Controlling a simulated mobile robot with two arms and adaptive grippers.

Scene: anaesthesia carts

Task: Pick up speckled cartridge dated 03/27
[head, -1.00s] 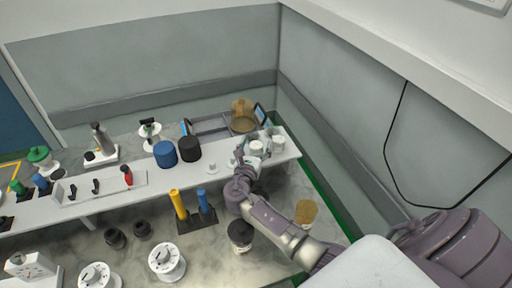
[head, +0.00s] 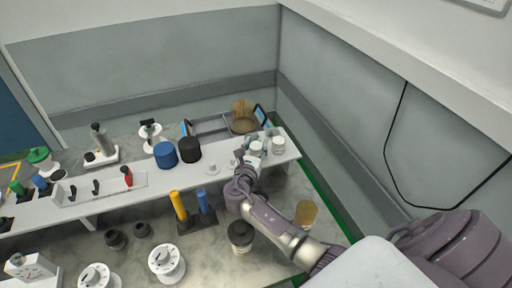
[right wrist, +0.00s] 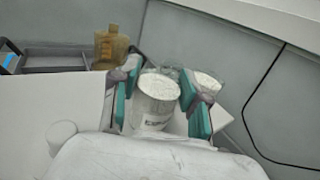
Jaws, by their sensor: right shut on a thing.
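A white speckled cartridge (right wrist: 157,100) with a small dark label stands between the fingers of my right gripper (right wrist: 160,98); the label's date is too small to read. In the head view, this cartridge (head: 256,147) is near the right end of the white raised shelf, with my right gripper (head: 250,152) around it. The gripper is shut on it, and I cannot tell whether it is lifted. A second white speckled cartridge (head: 278,145) stands to its right and is partly hidden by a finger in the right wrist view (right wrist: 207,82). My left gripper is not in view.
An amber container (head: 243,118) and a grey tray (head: 212,124) are behind the shelf (head: 225,168). Blue (head: 165,154) and black (head: 190,149) cylinders stand to the left. A dark-lidded jar (head: 240,236) and an amber cup (head: 306,213) are on the counter near my right arm.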

